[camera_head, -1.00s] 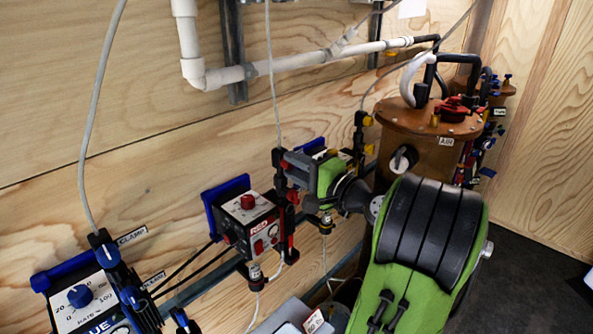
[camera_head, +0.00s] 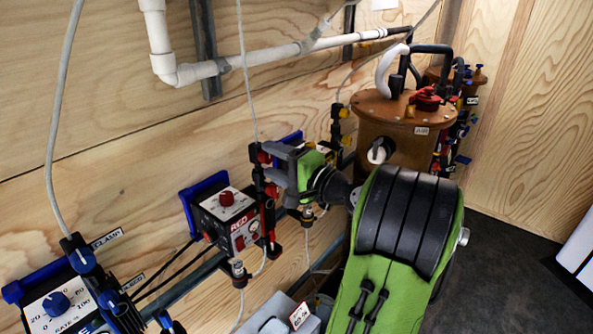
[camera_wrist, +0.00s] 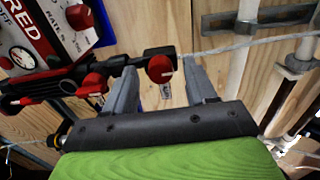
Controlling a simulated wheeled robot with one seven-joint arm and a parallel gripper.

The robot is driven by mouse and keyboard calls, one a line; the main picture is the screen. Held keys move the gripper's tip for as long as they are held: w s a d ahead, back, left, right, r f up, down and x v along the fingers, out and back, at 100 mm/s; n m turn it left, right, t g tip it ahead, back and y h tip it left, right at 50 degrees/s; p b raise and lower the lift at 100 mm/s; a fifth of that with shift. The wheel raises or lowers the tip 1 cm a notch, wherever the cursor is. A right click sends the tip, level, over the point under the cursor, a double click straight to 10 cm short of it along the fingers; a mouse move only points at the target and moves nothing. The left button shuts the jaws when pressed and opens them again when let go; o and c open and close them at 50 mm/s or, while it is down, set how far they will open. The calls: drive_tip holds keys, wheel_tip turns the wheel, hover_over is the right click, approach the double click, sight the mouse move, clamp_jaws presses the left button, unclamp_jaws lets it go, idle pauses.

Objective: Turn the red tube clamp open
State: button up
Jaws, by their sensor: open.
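The red tube clamp is a dark fitting with a round red knob (camera_wrist: 160,69); it carries the thin pale tube (camera_wrist: 225,48) in the wrist view. My gripper (camera_wrist: 163,82) is open, with one grey finger on each side of this knob. A gap shows between the knob and each finger. A second red knob (camera_wrist: 92,84) sits farther left on the same dark bracket, outside the fingers. In the head view my gripper (camera_head: 272,162) is at the bracket with red knobs (camera_head: 264,157), and the fingertips partly overlap it.
The control box marked RED (camera_head: 226,217) is left of my gripper. A blue-knobbed box (camera_head: 57,304) is at the lower left. A brown tank (camera_head: 368,133) stands behind my arm at the right. White pipe (camera_head: 240,64) runs along the wooden wall. Dark floor is open at the right.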

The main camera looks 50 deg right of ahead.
drive_tip(key=s+p, duration=0.2)
drive_tip(key=s, duration=1.3)
drive_tip(key=shift+s+d+p, duration=0.15)
drive_tip(key=shift+d+p, duration=0.05)
drive_tip(key=shift+p, duration=0.2)
